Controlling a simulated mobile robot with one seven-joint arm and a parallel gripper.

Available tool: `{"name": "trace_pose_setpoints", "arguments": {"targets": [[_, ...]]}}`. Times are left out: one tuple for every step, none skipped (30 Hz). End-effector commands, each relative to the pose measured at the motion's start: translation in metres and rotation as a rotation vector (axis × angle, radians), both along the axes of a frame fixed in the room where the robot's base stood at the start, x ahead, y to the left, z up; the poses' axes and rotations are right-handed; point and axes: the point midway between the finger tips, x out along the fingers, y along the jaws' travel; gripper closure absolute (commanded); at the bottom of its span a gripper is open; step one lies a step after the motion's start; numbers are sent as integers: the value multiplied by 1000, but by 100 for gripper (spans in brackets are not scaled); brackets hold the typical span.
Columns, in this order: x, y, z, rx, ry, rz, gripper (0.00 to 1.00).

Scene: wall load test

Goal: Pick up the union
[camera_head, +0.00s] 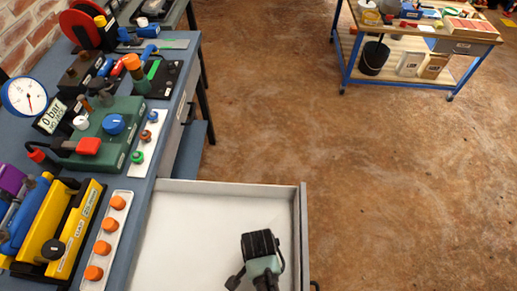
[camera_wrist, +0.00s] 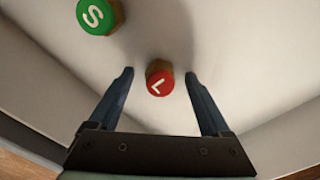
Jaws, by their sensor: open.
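In the wrist view, a brass-coloured fitting with a red top marked L (camera_wrist: 160,84) lies on a white surface. A second brass-coloured fitting with a green top marked S (camera_wrist: 97,15) lies further up and left. I cannot tell for sure which one is the union. My gripper (camera_wrist: 159,74) is open, with one finger on each side of the red-topped fitting; neither finger visibly touches it. In the head view, my arm's end is over the open white-floored drawer (camera_head: 185,235), and I see neither fitting there.
The drawer's right wall (camera_head: 302,230) and back wall stand close to my gripper. A blue-grey bench (camera_head: 140,192) on the left holds a gauge (camera_head: 24,97), a green pump unit (camera_head: 112,120) and a strip with orange knobs (camera_head: 110,225). A cart (camera_head: 420,45) stands far off.

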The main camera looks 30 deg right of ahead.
Motion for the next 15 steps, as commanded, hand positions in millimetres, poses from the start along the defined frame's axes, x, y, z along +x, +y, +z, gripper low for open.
{"name": "trace_pose_setpoints", "arguments": {"targets": [[0, 0, 0, 0, -1, 0, 18], [0, 0, 0, 0, -1, 0, 18], [0, 0, 0, -1, -1, 0, 18], [0, 0, 0, -1, -1, 0, 18], [0, 0, 0, -1, -1, 0, 18], [0, 0, 0, -1, -1, 0, 22], [0, 0, 0, -1, -1, 0, 27], [0, 0, 0, -1, -1, 0, 33], [0, 0, 0, -1, -1, 0, 40], [0, 0, 0, -1, -1, 0, 45], [0, 0, 0, -1, -1, 0, 51], [0, 0, 0, -1, -1, 0, 58], [0, 0, 0, -1, -1, 0, 63], [0, 0, 0, 0, -1, 0, 69], [0, 0, 0, 0, -1, 0, 76]]}}
